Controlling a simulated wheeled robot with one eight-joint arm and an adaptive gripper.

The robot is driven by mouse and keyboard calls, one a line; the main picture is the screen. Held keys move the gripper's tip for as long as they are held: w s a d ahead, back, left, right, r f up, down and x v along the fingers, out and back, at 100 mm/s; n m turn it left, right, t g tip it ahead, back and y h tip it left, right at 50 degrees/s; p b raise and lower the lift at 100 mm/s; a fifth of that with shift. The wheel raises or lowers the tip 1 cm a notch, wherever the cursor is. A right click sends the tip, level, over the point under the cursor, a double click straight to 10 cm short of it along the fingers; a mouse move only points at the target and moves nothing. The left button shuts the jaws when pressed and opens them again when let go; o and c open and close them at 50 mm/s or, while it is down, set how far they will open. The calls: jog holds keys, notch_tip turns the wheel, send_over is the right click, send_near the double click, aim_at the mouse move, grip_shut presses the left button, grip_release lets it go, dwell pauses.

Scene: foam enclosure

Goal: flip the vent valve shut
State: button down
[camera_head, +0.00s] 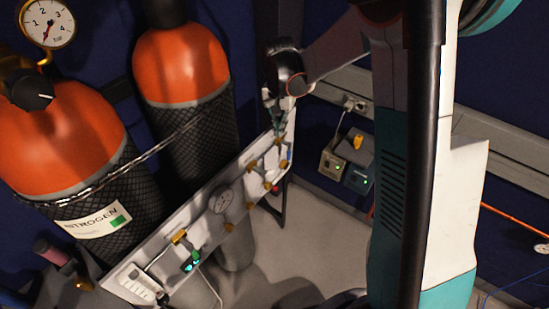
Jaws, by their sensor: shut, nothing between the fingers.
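A long pale valve panel (205,201) runs diagonally from the lower left to the upper middle, in front of the gas cylinders. It bears several small brass valves and fittings, and labels too small to read. I cannot tell which valve is the vent valve. A yellow handle (180,237) and a green-lit part (190,263) sit at its lower left part. A small red part (273,188) sits near its upper right part. My gripper (277,127) points down at the panel's far upper end, shut and empty. Whether it touches anything there cannot be told.
Two orange-topped cylinders in black mesh (180,65) (65,135) stand behind the panel, with a chain across them. A pressure gauge (47,23) is at upper left. Two small boxes (345,160) stand by the wall. My arm covers much of the right side. The grey floor is partly clear.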

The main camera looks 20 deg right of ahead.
jog(key=m, duration=0.2)
jog(key=s+m, duration=0.1)
jog(key=shift+a+r, duration=0.35)
jog(key=shift+f, duration=0.15)
notch_tip(320, 180, down, 13)
jog(key=s+a+b, duration=0.1)
jog(key=b, duration=0.3)
jog(key=shift+s+a, duration=0.15)
jog(key=shift+a, duration=0.15)
